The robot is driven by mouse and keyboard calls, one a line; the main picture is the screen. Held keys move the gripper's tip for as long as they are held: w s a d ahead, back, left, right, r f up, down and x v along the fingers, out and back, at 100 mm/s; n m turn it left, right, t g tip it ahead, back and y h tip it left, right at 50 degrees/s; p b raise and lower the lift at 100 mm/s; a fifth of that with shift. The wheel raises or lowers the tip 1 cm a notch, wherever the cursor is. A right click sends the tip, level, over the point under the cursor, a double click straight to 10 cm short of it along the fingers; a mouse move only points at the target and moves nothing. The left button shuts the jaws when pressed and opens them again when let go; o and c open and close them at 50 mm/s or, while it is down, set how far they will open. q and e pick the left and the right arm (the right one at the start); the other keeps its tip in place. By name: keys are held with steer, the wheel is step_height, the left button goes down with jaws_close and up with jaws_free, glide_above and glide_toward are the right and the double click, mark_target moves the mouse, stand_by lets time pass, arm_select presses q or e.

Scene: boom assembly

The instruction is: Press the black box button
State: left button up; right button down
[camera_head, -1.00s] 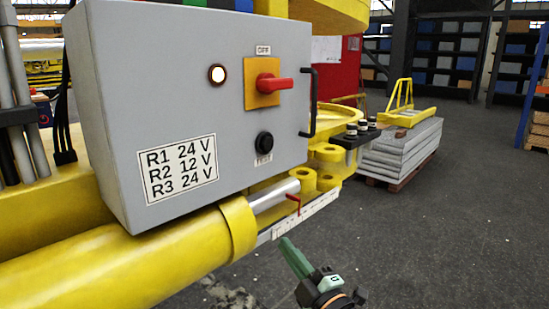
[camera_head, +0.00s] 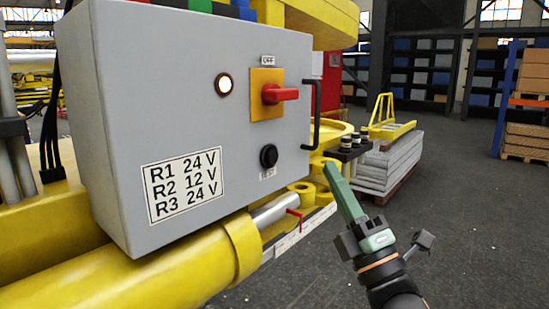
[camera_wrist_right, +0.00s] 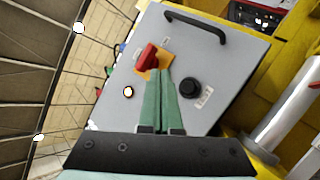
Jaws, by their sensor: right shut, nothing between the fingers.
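The black button (camera_head: 268,156) sits on the front face of the grey control box (camera_head: 130,120), below a red rotary switch (camera_head: 280,93) on a yellow plate. A lit white lamp (camera_head: 224,85) is to the upper left. My right gripper (camera_head: 332,170) is shut and empty, its green fingers to the right of the button and apart from it in the head view. In the right wrist view, the shut fingertips (camera_wrist_right: 163,82) point at the box, with the black button (camera_wrist_right: 190,88) just right of them. My left gripper is not in view.
A black handle (camera_head: 316,113) stands out from the box's right edge. A yellow cylinder (camera_head: 170,262) with a silver rod lies below the box. A stack of grey plates (camera_head: 392,163) is behind my right gripper. The floor at the right is clear.

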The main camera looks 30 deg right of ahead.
glide_toward(275, 150)
steer(key=shift+s+d+r+x, duration=0.1)
steer(key=shift+r+x, duration=0.05)
steer(key=shift+x, duration=0.75)
steer(key=shift+s+d+r+x, duration=0.1)
steer(key=shift+s+x, duration=0.05)
steer(key=shift+x, duration=0.7)
steer(key=shift+s+d+r+x, duration=0.1)
steer(key=shift+d+r+x, duration=0.05)
steer(key=shift+x, duration=0.75)
steer(key=shift+w+a, duration=0.15)
steer(key=shift+w, duration=0.2)
steer(key=shift+w+a, duration=0.15)
steer(key=shift+w, duration=0.3)
stand_by(0.6)
steer(key=shift+s, duration=0.1)
steer(key=shift+s+d, duration=0.3)
steer(key=shift+s, duration=0.5)
steer(key=s, duration=0.1)
steer(key=s+d, duration=0.1)
steer(key=s, duration=0.1)
steer(key=s+d, duration=0.1)
steer(key=shift+s+p, duration=0.3)
steer(key=shift+p, duration=0.1)
